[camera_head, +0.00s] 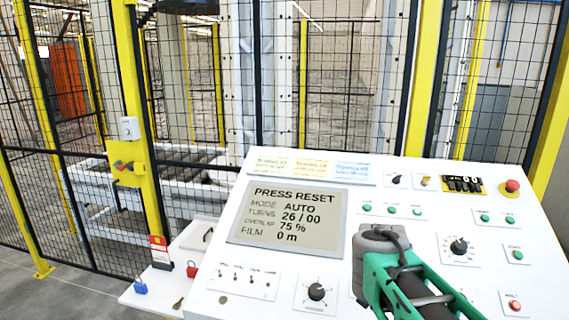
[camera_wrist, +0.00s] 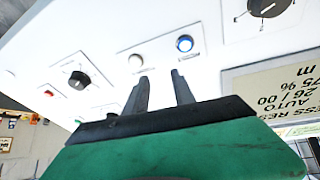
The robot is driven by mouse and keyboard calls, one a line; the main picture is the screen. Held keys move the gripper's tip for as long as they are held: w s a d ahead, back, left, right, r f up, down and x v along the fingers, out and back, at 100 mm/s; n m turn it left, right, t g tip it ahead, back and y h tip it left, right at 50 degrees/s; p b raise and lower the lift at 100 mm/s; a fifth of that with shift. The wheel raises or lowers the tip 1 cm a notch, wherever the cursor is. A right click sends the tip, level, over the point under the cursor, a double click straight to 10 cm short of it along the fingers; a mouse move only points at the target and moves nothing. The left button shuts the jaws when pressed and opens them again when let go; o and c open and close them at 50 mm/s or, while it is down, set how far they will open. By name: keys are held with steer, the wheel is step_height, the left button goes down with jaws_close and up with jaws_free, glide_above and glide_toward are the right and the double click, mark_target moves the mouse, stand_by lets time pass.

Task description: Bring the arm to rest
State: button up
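My arm (camera_head: 405,285) reaches over the lower middle of the white control panel (camera_head: 330,195) in the head view, with its green casing in front of the panel. My gripper's fingers do not show clearly there. In the wrist view my gripper (camera_wrist: 159,76) has two dark fingers standing apart, with nothing between them. They point at the panel face near a white button (camera_wrist: 135,62) and a blue button (camera_wrist: 185,44). I cannot tell whether the tips touch the panel. The display (camera_head: 288,217) reads PRESS RESET, AUTO, turns 26 / 00, 75 %, film 0 m.
A black knob (camera_head: 316,292) and a red emergency button (camera_head: 512,186) stand up from the panel. A side shelf (camera_head: 165,280) holds a blue padlock (camera_head: 140,287) and a red padlock (camera_head: 192,269). Behind is a mesh fence with yellow posts (camera_head: 140,150).

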steer(key=s+a+f+n+g+y+b, duration=0.2)
steer(key=s+a+f, duration=0.2)
steer(key=s+f, duration=0.3)
steer(key=s+a+f+n+g+y+b, duration=0.1)
steer(key=s+a+f+n+b, duration=0.2)
steer(key=s+f, duration=0.5)
steer(key=s+a, duration=0.1)
steer(key=s, duration=0.2)
steer(key=shift+s+g+y, duration=0.35)
steer(key=shift+g+y, duration=0.05)
stand_by(0.4)
